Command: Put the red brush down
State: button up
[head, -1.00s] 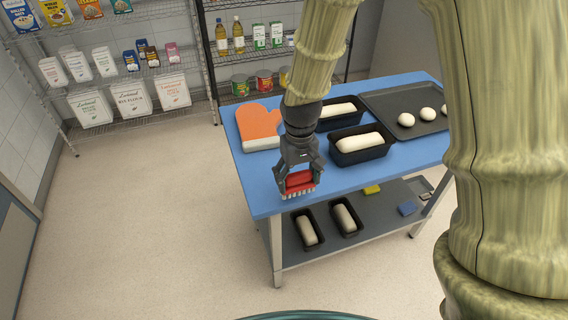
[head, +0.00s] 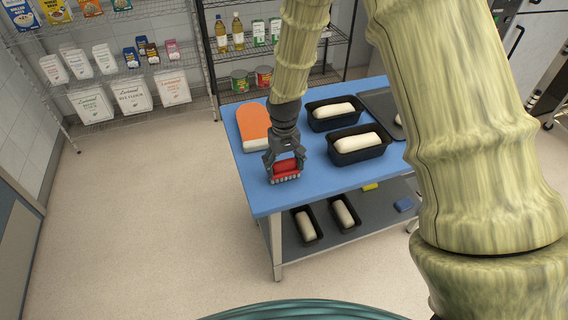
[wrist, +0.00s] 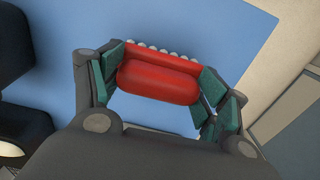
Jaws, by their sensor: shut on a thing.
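The red brush (head: 286,167) has a red body and a row of pale bristle tufts along one side. My gripper (head: 285,172) is shut on it, above the front left part of the blue tabletop (head: 310,181). In the wrist view the brush (wrist: 158,80) sits between the two green-padded fingers of my gripper (wrist: 160,85), its bristles on the far side. Blue tabletop shows beneath it. I cannot tell whether the bristles touch the table.
Two dark loaf tins with dough, a nearer one (head: 358,157) and a farther one (head: 317,122), stand to the right. A dark tray (head: 378,103) lies beyond. The tabletop's front left is clear.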

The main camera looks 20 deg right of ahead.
aim_at(284, 162)
jog(key=shift+f, duration=0.3)
jog(key=shift+f, duration=0.1)
jog(key=o, duration=1.2)
jog(key=shift+r+b, duration=1.6)
jog(key=shift+r, duration=4.55)
